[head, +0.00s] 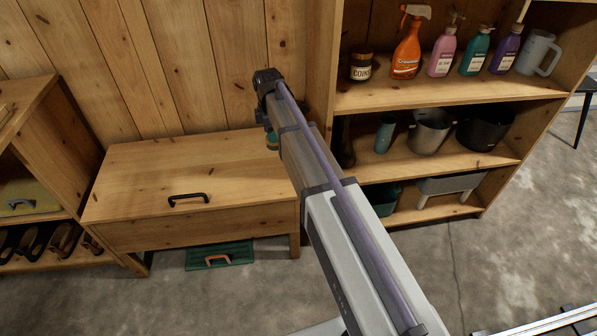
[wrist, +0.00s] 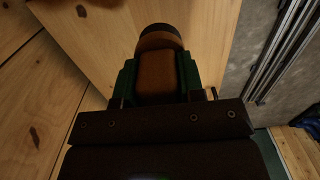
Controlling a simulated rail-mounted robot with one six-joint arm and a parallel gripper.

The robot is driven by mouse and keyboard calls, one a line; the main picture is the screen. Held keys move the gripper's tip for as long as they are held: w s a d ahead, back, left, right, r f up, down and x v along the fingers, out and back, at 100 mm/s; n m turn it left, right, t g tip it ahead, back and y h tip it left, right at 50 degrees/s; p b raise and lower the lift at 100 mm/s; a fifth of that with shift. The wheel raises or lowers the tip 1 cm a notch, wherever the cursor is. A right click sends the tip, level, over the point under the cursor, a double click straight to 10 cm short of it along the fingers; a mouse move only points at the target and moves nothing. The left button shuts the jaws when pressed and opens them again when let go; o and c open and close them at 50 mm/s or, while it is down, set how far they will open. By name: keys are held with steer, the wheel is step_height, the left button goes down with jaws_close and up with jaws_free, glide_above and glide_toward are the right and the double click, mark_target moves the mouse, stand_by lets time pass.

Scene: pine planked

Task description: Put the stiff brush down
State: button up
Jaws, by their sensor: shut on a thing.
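The stiff brush (wrist: 158,72) shows in the wrist view as a brown wooden body with a dark rounded far end. My gripper (wrist: 157,88) is shut on it, with a dark green finger on each side. Pale pine boards lie behind the brush in that view. In the head view, my arm hides most of the gripper, and only a small teal part (head: 271,138) shows beside the arm, over the back right of the wooden bench (head: 150,180). I cannot tell whether the brush touches the bench top.
The bench top is clear except for a dark handle (head: 188,199). A shelf unit (head: 430,97) with bottles, pots and tubs stands right of it. A low shelf (head: 45,130) with several dark items stands left. A green case (head: 220,256) lies under the bench.

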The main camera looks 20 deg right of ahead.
mark_target(273, 147)
steer(key=f+b, duration=0.6)
steer(key=shift+a+f+b, duration=0.3)
steer(key=shift+f+b, duration=0.05)
steer(key=shift+f, duration=0.05)
steer(key=shift+r, duration=0.15)
step_height(273, 147, down, 4)
steer(key=b, duration=0.3)
steer(key=shift+b, duration=0.35)
steer(key=shift+d+r+p, duration=0.1)
steer(key=shift+r+p, duration=0.2)
steer(key=shift+f, duration=0.2)
steer(key=o, duration=1)
steer(key=shift+c, duration=0.2)
steer(key=r+p, duration=1.2)
steer(key=shift+a+r, duration=0.2)
steer(key=shift+r, duration=0.15)
steer(key=s+m, duration=1.6)
steer(key=s, duration=1.1)
step_height(273, 147, up, 28)
steer(key=p, duration=2.8)
steer(key=shift+w+d, duration=0.2)
steer(key=shift+w, duration=0.15)
